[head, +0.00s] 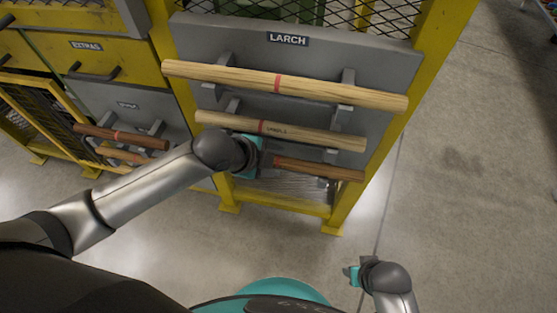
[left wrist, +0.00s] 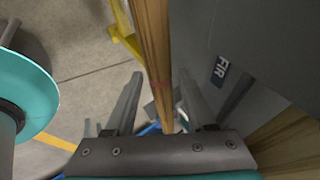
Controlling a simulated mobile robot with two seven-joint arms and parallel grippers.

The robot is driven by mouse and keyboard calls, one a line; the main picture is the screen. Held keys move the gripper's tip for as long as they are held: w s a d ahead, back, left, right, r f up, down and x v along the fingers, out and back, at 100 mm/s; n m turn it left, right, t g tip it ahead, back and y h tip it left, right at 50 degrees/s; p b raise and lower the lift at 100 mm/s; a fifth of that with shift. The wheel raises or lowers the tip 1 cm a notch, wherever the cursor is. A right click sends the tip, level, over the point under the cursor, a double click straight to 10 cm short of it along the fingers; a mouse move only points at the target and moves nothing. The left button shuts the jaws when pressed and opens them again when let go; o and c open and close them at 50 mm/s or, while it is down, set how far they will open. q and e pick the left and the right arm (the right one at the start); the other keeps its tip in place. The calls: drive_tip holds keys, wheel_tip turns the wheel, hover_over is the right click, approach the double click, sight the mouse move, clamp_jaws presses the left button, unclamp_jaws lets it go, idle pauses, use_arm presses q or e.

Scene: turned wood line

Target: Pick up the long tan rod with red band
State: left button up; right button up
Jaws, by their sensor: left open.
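The long tan rod with a red band (head: 340,94) lies on the top pair of grey brackets under the LARCH label. A shorter tan rod with a red band (head: 320,136) lies below it, and a reddish-brown rod (head: 325,171) lies lowest. My left gripper (head: 264,161) is at the two lower rods, below the long rod; its fingers are mostly hidden in the head view. I cannot tell which rod this is. My right gripper (head: 352,275) is low, away from the rack.
The rods rest on a grey panel (head: 385,60) in a yellow frame (head: 425,60). A FIR label (left wrist: 220,70) shows on the panel in the left wrist view. Brown rods (head: 122,137) hang on a rack to the left. The floor (head: 470,170) at right is clear.

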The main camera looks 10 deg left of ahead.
use_arm(q)
clamp_jaws()
idle(0.4)
drive_tip(key=shift+s+a+r, duration=0.1)
drive_tip(key=shift+r, duration=0.1)
idle(0.3)
